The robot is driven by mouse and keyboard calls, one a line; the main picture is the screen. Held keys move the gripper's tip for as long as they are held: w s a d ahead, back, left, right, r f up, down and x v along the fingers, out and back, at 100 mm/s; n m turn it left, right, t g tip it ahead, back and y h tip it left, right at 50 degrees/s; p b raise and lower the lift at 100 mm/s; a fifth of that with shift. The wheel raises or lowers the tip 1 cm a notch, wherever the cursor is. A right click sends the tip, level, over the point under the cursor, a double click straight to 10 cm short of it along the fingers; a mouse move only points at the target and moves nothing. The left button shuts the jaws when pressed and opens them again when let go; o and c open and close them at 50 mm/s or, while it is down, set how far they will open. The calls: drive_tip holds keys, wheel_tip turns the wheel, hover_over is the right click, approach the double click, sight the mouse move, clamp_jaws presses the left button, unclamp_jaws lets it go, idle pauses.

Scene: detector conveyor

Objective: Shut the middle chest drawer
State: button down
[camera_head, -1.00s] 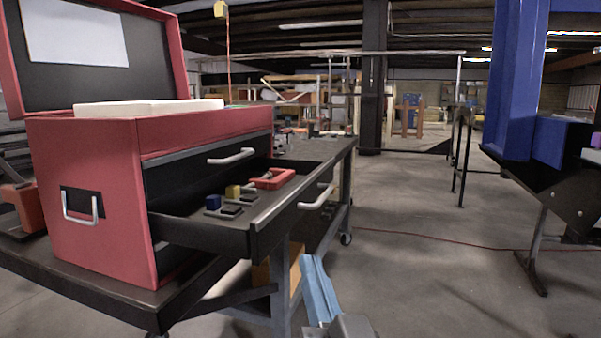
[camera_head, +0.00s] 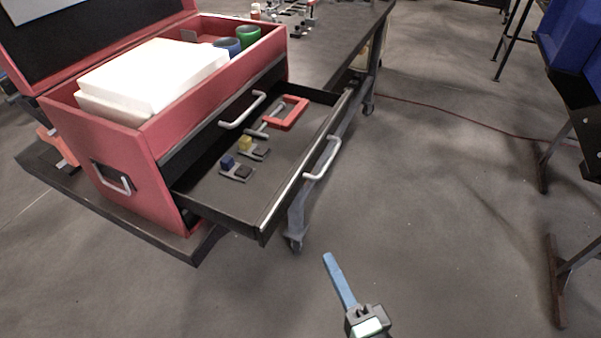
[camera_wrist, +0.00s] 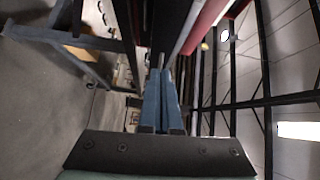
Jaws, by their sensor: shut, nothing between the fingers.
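The red tool chest (camera_head: 75,140) stands on a dark workbench with its lid up. Its middle drawer (camera_head: 225,202) is pulled well out, with a light handle (camera_head: 322,158) on its front. The drawer above it is shut and has its own handle (camera_head: 242,110). My gripper (camera_head: 328,257) is shut and empty, with blue fingers. In the head view it shows below and in front of the open drawer, apart from it. In the wrist view the shut fingers (camera_wrist: 162,73) point toward dark and red edges that I cannot clearly make out.
White boxes (camera_head: 155,75) and blue and green cups (camera_head: 248,36) sit in the chest top. Open floor lies right of the bench; a blue-and-black machine stands far right.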

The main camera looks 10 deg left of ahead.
sight(207, 191)
drive_tip(key=shift+m, duration=0.5)
drive_tip(key=p+x, duration=0.1)
drive_tip(key=x, duration=0.2)
drive_tip(key=a+p+x, duration=0.1)
drive_tip(key=p+x, duration=0.1)
drive_tip(key=x, duration=0.2)
drive_tip(key=r+p+x, duration=0.1)
drive_tip(key=x, duration=0.3)
drive_tip(key=shift+s+a, duration=0.2)
drive_tip(key=shift+a, duration=0.2)
drive_tip(key=shift+w+a+f+p, duration=0.15)
drive_tip(key=shift+a+p, duration=0.15)
drive_tip(key=shift+a, duration=0.1)
drive_tip(key=shift+a, duration=0.1)
drive_tip(key=shift+a, duration=0.15)
drive_tip(key=w+a+b, duration=0.2)
drive_tip(key=a, duration=0.4)
drive_tip(key=w+a+b, duration=0.1)
drive_tip(key=a, duration=0.4)
drive_tip(key=w+a+b, duration=0.2)
drive_tip(key=a, duration=0.4)
drive_tip(key=shift+w+a+b, duration=0.3)
drive_tip(key=shift+w+a, duration=0.25)
drive_tip(key=shift+a, duration=0.6)
